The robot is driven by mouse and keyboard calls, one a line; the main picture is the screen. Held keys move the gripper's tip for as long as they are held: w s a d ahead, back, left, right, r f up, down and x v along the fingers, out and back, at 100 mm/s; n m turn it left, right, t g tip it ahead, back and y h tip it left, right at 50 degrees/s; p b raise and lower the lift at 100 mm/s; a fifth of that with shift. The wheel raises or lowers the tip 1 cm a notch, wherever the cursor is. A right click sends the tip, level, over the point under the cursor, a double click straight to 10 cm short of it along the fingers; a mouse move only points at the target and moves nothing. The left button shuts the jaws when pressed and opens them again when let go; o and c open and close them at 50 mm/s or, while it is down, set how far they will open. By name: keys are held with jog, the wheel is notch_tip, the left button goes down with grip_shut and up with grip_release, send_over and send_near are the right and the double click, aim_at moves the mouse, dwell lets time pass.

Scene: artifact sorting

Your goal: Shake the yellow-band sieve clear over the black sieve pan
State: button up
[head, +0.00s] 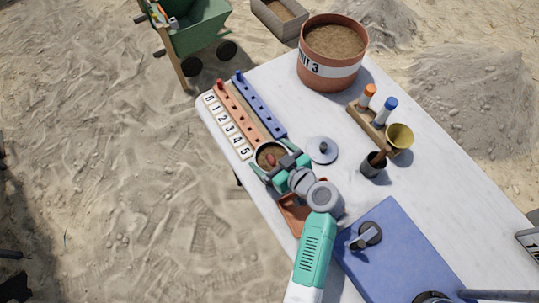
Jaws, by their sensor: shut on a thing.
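My gripper (280,169) is over the left edge of the white table, shut on a round sieve (262,150) with a pale rim. Brown soil and a small reddish piece show inside the sieve. The gripper covers its near side, and I cannot make out a yellow band from this angle. I cannot make out the black sieve pan; whatever is directly under the sieve is hidden by it and my gripper. I cannot tell how high the sieve is above the table.
Numbered tiles (229,128), a red peg rail (239,112) and a blue one (260,106) lie beyond the sieve.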

jog(key=shift+d+b, duration=0.3)
jog(key=shift+d, duration=0.65)
jog(key=shift+a, duration=0.2)
jog(key=shift+a, duration=1.2)
jog(key=shift+d, duration=0.2)
jog(key=shift+d+b, duration=0.5)
jog(key=shift+d, duration=0.7)
jog(key=shift+a, duration=0.15)
